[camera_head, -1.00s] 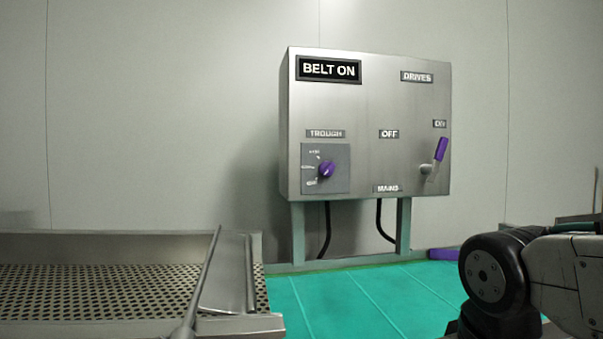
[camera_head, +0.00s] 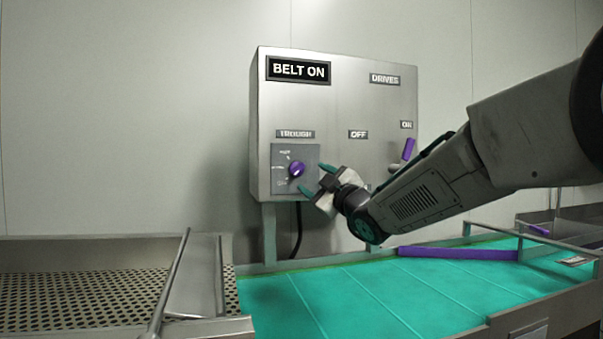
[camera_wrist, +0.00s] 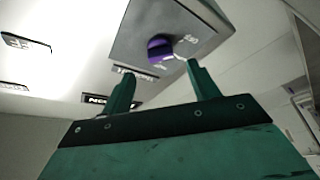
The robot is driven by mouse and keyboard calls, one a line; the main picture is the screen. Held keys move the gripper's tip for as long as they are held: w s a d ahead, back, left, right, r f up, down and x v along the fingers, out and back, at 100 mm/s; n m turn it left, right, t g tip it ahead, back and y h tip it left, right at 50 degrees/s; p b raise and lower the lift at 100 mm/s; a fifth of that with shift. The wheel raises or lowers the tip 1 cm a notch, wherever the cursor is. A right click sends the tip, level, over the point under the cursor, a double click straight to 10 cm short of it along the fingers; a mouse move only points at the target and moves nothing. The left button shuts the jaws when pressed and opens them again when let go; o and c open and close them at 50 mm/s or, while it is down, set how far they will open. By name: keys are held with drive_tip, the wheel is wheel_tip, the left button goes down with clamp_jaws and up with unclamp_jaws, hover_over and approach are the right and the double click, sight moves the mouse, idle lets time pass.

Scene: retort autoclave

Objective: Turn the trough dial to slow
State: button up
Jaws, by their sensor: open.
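The trough dial (camera_head: 296,169) is a purple knob on a grey square plate (camera_head: 283,154), under the TROUGH label on the steel control box (camera_head: 343,92). Small position marks sit left of the knob, too small to read. In the wrist view the dial (camera_wrist: 160,47) shows ahead, beyond the fingertips. My gripper (camera_head: 312,181) is open and empty, just right of and slightly below the dial, apart from it. In the wrist view its two green fingers (camera_wrist: 162,80) stand apart, with the knob above the gap between them.
A purple-handled lever (camera_head: 408,149) is on the box's right side, partly behind my arm. A BELT ON sign (camera_head: 298,70) is lit at the top left. Below lie a green belt (camera_head: 350,300), a purple bar (camera_head: 455,253) and a perforated metal trough (camera_head: 90,296).

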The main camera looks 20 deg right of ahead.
sight(301, 171)
drive_tip(key=x, duration=0.6)
drive_tip(key=shift+w+a, duration=0.1)
drive_tip(key=shift+w, duration=0.25)
drive_tip(key=c, duration=1)
